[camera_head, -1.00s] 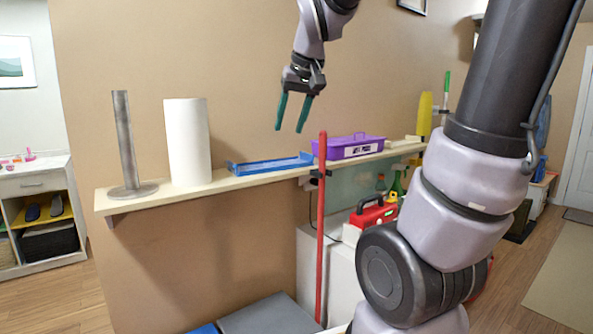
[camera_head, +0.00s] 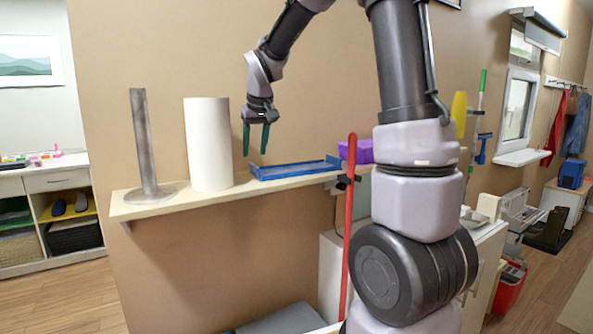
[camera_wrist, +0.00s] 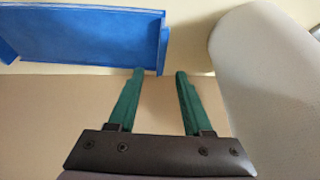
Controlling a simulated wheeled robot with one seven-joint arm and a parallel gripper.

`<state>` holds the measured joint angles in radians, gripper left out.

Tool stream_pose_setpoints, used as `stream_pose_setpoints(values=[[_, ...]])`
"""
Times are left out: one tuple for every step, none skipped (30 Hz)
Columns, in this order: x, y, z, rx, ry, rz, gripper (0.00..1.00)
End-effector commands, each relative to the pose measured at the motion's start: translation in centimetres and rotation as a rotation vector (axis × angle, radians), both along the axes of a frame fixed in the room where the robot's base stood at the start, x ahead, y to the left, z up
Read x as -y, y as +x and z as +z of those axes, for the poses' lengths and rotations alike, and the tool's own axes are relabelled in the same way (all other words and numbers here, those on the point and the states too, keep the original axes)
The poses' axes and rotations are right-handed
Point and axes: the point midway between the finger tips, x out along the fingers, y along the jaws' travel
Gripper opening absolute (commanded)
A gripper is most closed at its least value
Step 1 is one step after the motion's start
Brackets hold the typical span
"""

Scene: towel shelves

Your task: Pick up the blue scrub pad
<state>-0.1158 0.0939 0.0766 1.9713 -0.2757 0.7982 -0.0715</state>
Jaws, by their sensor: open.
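My gripper (camera_head: 255,153) has two green fingers pointing down, spread apart with nothing between them. It hangs just above the shelf, between the white paper roll and the blue tray. In the wrist view the open fingers (camera_wrist: 159,73) point toward the gap beside the tray's corner. The shallow blue tray (camera_head: 295,176) lies on the shelf; it also shows at the upper left of the wrist view (camera_wrist: 85,53). I cannot make out a separate blue scrub pad in either view; the tray's inside shows only partly.
The white paper roll (camera_head: 209,145) stands upright close left of my gripper. A grey metal post on a round base (camera_head: 143,140) stands further left on the shelf (camera_head: 150,210). A purple box (camera_head: 362,151) is right of the tray. A red pole (camera_head: 348,235) rises in front.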

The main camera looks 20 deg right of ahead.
Motion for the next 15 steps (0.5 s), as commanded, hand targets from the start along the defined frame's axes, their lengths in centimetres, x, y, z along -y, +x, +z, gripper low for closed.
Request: stream_pose_setpoints(values=[[-0.1, 0.3, -0.6, -0.003, 0.0, 0.0, 0.5], [-0.1, 0.5, -0.9, -0.003, 0.0, 0.0, 0.5], [-0.2, 0.8, -1.5, -0.004, 0.0, -0.001, 0.5], [-0.3, 1.0, -2.0, -0.005, 0.0, 0.0, 0.5], [-0.4, 1.3, -2.4, -0.004, 0.0, 0.0, 0.5], [-0.4, 1.5, -2.9, -0.004, 0.0, 0.0, 0.5], [-0.4, 1.7, -3.3, -0.004, 0.0, -0.001, 0.5], [-0.4, 1.8, -3.6, -0.003, 0.0, -0.001, 0.5], [-0.4, 2.0, -3.9, -0.002, 0.0, -0.001, 0.5], [-0.5, 2.1, -4.1, -0.002, 0.0, -0.001, 0.5], [-0.5, 2.1, -4.2, -0.001, 0.0, -0.001, 0.5], [-0.5, 2.2, -4.3, 0.0, 0.0, -0.001, 0.5], [-0.5, 2.2, -4.4, 0.0, 0.0, -0.001, 0.5], [-0.5, 2.2, -4.4, 0.0, 0.0, -0.001, 0.5], [-0.5, 2.2, -4.4, 0.0, 0.0, -0.001, 0.5]])
